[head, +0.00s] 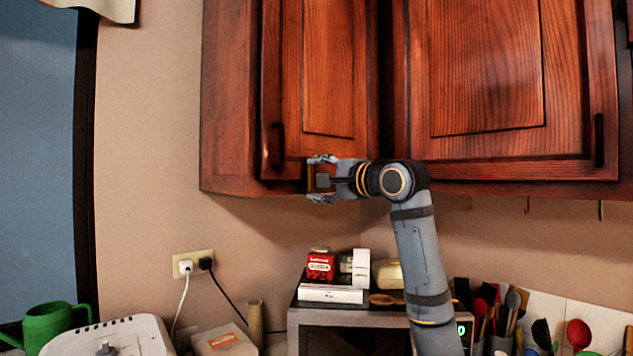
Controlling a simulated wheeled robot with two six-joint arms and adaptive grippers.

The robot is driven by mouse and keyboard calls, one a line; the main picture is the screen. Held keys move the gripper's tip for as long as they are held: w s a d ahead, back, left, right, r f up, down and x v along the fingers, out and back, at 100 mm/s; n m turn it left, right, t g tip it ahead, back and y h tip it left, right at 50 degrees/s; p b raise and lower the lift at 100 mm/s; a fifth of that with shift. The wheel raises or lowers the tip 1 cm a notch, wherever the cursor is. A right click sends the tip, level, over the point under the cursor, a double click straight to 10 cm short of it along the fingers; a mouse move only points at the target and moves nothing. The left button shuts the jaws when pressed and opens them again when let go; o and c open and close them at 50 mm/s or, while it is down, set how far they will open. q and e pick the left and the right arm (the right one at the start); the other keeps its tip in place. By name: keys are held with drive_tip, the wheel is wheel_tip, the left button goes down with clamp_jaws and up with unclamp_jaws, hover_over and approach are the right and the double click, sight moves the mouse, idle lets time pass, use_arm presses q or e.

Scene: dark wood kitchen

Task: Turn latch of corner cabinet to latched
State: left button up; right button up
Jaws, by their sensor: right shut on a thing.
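The corner cabinet (232,110) is red-brown wood and hangs on the wall in the upper middle. Its narrow door (328,70) looks closed, with a dark vertical handle (277,146) at its lower left. My right gripper (317,179) is at the bottom edge of this door, right of the handle, with its fingers pointing left. It is shut on a small brownish piece (311,179) that seems to be the latch. The fingers partly cover this piece, so I cannot tell its turn position. My left gripper is out of view.
A wider cabinet door (487,70) with its own handle (599,140) is at the right. Below stand a microwave (340,318) with a red tin (320,265) and boxes on top, and several utensils at the right.

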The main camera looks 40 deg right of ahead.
drive_tip(key=o, duration=1.1)
drive_tip(key=shift+o, duration=0.2)
drive_tip(key=shift+s, duration=0.1)
drive_tip(key=s, duration=0.7)
drive_tip(key=shift+s+d, duration=0.15)
drive_tip(key=shift+d, duration=0.15)
